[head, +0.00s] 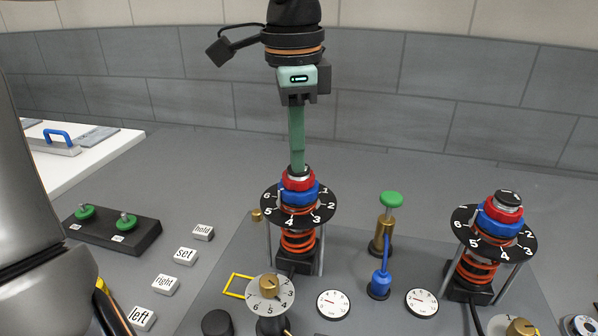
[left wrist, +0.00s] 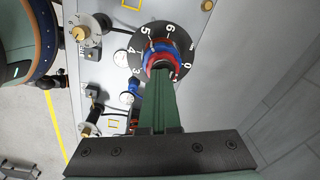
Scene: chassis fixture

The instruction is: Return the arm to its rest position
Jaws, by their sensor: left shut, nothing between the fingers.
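My left gripper (head: 297,165) hangs pointing down in the middle of the head view. Its green fingers are shut with nothing between them. The tips are right at the top of the left spring unit, which has a red ring (head: 298,180), a blue ring and a black numbered dial (head: 271,207); I cannot tell whether they touch it. In the left wrist view the shut fingers (left wrist: 160,78) point at the same kind of red and blue rings and dial (left wrist: 134,50). My right gripper is in neither view.
A second spring unit (head: 500,212) stands to the right. Between them are a green-topped brass plunger (head: 391,200) and a blue fitting (head: 380,282). Small gauges and a numbered knob (head: 270,287) sit in front. White label blocks and a black rack (head: 112,232) lie left. The back wall is clear.

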